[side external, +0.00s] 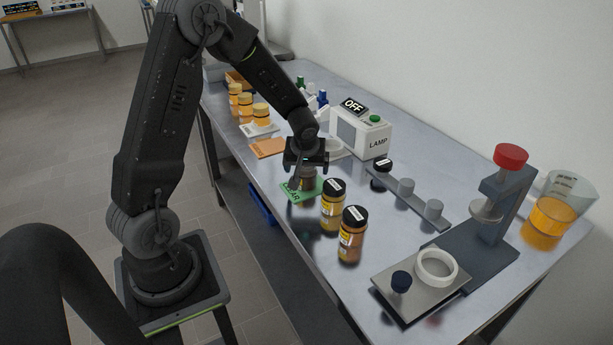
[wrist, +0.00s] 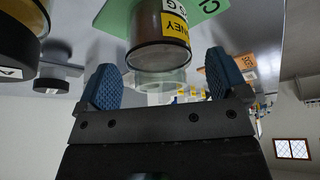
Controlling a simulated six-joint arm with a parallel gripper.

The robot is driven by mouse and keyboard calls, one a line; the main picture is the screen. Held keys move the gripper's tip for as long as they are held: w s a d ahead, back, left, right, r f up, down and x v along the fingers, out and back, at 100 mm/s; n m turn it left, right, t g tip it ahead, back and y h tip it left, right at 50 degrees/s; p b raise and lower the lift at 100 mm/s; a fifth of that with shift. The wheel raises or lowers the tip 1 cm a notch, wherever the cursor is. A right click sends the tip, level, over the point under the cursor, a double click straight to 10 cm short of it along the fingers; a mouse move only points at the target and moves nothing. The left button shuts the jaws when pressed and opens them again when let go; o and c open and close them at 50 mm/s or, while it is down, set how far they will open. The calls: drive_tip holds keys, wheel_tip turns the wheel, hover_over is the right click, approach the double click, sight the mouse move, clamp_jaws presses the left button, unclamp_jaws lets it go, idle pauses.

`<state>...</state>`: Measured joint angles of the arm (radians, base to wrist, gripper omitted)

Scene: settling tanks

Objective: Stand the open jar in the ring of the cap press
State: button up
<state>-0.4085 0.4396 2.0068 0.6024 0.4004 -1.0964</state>
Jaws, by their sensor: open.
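A jar of brown contents with a yellow label (wrist: 170,24) stands on a green card (side external: 297,192). In the wrist view its near end shows no dark cap and looks open. My gripper (side external: 306,168) is over this jar and hides much of it in the side view. In the wrist view, the blue fingertips (wrist: 165,82) are wide apart, with the jar just beyond the gap between them and nothing held. The cap press (side external: 498,205), with a red knob, stands at the right. Its white ring (side external: 421,275) lies on a metal plate, looking empty.
Two black-capped jars (side external: 331,213) (side external: 350,246) stand close by, between the green card and the press. A rail with grey pegs (side external: 408,195) and a black cap, a lamp box reading OFF (side external: 364,137) and a beaker of amber liquid (side external: 553,217) stand behind.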

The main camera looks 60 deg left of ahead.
drive_tip(key=shift+x, duration=1.05)
drive_tip(key=c, duration=1.1)
drive_tip(key=shift+r, duration=0.1)
